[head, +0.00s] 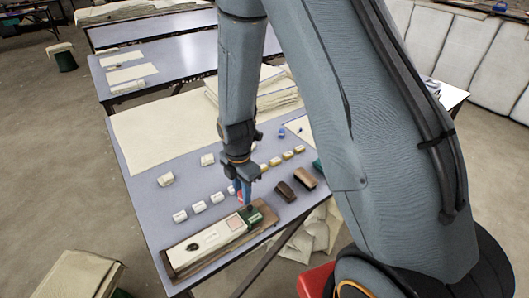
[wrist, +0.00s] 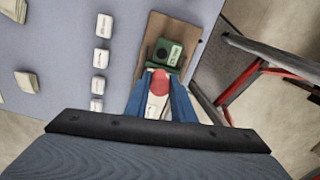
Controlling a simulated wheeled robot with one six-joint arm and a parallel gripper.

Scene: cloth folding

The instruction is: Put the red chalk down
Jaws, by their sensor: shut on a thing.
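My gripper (head: 243,188) is shut on the red chalk. In the wrist view the red chalk (wrist: 159,82) shows as a round red end between the blue fingers (wrist: 160,95). In the head view only a bit of red shows beside the fingers, the rest being hidden by them. The gripper points down over a wooden board (head: 186,262) near the table's front edge. On that board lie a pale strip (head: 208,238) and a green block (head: 252,216), which also shows in the wrist view (wrist: 166,53) just beyond the chalk. I cannot tell whether the chalk touches anything below it.
Several small white blocks (head: 199,207) stand in a row left of the gripper. Several yellowish blocks (head: 275,161) and two brown blocks (head: 285,191) lie to its right. Stacked cloth (head: 255,92) lies at the back. The table (head: 150,215) is bare at the left.

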